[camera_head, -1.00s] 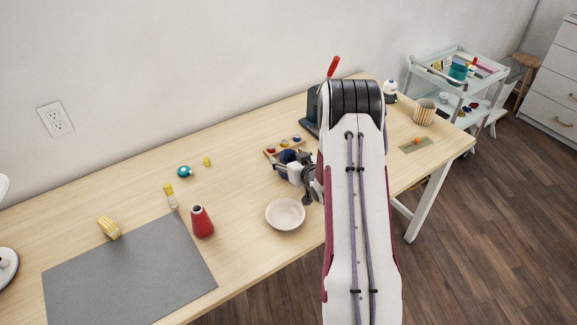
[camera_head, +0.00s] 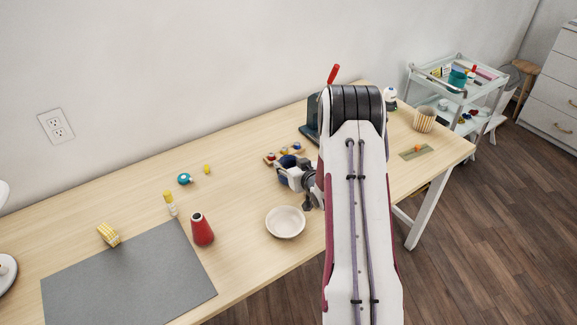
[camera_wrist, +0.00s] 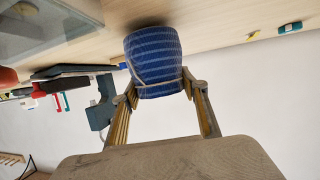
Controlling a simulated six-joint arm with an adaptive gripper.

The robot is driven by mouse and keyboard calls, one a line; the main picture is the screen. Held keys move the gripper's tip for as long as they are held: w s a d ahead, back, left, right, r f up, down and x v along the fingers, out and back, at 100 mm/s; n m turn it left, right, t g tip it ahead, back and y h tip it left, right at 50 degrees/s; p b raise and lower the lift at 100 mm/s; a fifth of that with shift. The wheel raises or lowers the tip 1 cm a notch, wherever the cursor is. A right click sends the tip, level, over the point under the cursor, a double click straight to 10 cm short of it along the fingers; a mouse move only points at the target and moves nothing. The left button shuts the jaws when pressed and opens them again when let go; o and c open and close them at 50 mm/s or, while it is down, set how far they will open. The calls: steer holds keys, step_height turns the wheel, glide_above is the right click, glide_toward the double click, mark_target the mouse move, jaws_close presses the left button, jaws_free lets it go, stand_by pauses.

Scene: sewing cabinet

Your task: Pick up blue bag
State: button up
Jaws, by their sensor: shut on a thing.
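The blue bag (camera_wrist: 154,55) is a rounded blue container with pale stripes, seen large in the wrist view between the two fingers of my gripper (camera_wrist: 163,88). The fingers are shut on its sides. The gripper is low over the table, near the wooden tray. I cannot tell whether the bag touches the table.
A wooden tray (camera_head: 270,158) with colored spools is just behind the bag. A pale bowl (camera_head: 285,222) stands in front, a red cone (camera_head: 202,231) to the left. A dark machine with a red handle (camera_head: 333,73) stands behind my arm.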

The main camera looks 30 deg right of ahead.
steer(key=shift+r, duration=4.6)
steer(key=shift+d, duration=0.1)
